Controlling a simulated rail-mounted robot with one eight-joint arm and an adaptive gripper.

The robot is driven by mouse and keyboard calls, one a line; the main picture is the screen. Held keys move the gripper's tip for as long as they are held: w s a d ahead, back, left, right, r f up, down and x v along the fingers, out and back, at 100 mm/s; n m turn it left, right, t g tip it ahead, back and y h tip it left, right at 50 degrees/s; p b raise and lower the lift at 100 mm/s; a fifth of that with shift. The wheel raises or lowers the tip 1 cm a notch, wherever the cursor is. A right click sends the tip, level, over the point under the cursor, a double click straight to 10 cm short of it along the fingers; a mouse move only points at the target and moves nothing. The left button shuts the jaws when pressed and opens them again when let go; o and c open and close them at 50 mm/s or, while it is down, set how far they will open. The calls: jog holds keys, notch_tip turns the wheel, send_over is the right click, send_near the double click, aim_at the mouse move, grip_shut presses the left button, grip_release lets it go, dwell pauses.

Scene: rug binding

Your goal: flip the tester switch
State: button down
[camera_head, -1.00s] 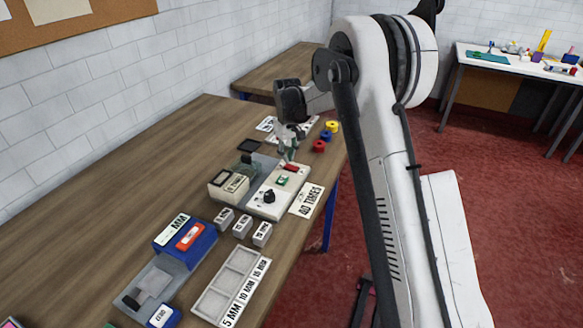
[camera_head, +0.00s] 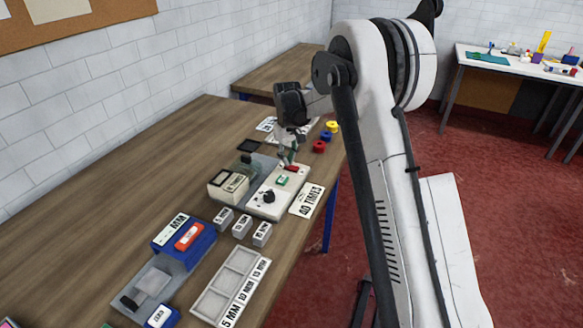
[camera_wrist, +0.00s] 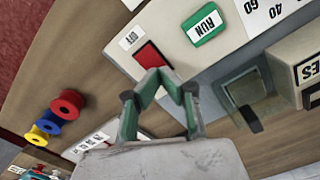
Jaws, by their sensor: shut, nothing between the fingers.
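The tester (camera_head: 262,207) is a pale box on the table. It carries a black knob (camera_head: 268,196), a green RUN button (camera_head: 281,181) and a red switch (camera_head: 292,168) at its far end. In the wrist view the red switch (camera_wrist: 151,57) sits in the panel beside an OFF label (camera_wrist: 129,40), with the RUN button (camera_wrist: 205,25) to its right. My gripper (camera_head: 287,162) is over the switch end of the tester, fingers pointing down. In the wrist view its closed green-edged fingers (camera_wrist: 174,78) overlap the switch's lower edge. I cannot tell whether they touch it.
Grey blocks (camera_head: 242,226), a sorting tray (camera_head: 213,302) and a blue device (camera_head: 182,245) lie nearer. The left table area is bare.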

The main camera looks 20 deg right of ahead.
jog(key=shift+f+b, duration=0.3)
jog(key=shift+f, duration=0.1)
jog(key=shift+r, duration=0.1)
jog(key=shift+r+p, duration=1.2)
jog(key=shift+r, duration=2.25)
